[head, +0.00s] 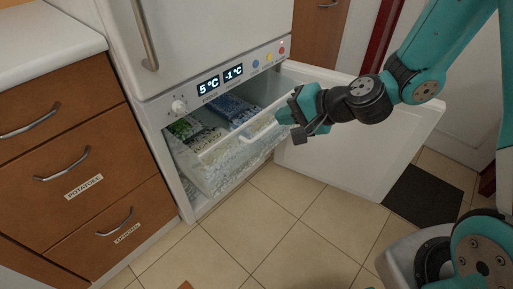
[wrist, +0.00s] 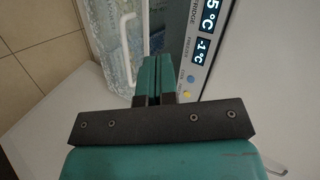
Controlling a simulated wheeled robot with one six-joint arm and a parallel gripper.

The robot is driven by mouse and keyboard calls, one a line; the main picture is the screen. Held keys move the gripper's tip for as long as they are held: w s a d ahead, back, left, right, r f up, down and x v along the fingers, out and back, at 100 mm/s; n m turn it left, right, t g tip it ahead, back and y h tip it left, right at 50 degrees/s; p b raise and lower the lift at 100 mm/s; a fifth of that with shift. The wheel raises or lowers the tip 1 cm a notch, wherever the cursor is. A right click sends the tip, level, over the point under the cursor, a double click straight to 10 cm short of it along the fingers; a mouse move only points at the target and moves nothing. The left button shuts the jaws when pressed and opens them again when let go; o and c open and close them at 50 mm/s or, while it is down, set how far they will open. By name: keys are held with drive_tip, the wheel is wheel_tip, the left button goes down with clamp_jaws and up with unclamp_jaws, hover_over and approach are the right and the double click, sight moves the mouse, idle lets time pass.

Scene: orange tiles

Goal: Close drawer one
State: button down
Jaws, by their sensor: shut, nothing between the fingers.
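The freezer drawer (head: 225,160) is translucent and stands pulled out of the lower compartment of the white fridge (head: 210,50). It holds green and blue packages. Which drawer is number one is not marked in view. My gripper (head: 284,116) is shut and empty, at the right end of the drawer front in the head view. In the wrist view my shut fingers (wrist: 152,70) point towards the drawer (wrist: 108,40) and its white handle (wrist: 156,25). I cannot tell whether they touch it.
The freezer door (head: 350,150) stands wide open to the right, behind my arm. Wooden cabinet drawers (head: 70,165) on the left are shut. A dark mat (head: 422,200) lies on the right. The tiled floor (head: 270,225) in front is mostly clear.

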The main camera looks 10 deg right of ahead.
drive_tip(key=w+d+f+m+t+h+b, duration=0.1)
drive_tip(key=w+d+f+m+t+b, duration=0.15)
drive_tip(key=f, duration=0.55)
drive_tip(key=m, duration=0.1)
approach(250, 123)
drive_tip(key=f, duration=0.1)
drive_tip(key=w+a+f, duration=0.1)
drive_tip(key=f, duration=0.1)
drive_tip(key=shift+w+a+f, duration=0.15)
drive_tip(key=shift+w+a, duration=0.05)
drive_tip(key=shift+w, duration=0.2)
drive_tip(key=shift+w+a+b, duration=0.3)
drive_tip(key=shift+w+a, duration=0.45)
drive_tip(key=shift+w, duration=0.3)
drive_tip(key=shift+w+a, duration=0.35)
drive_tip(key=shift+w, duration=0.25)
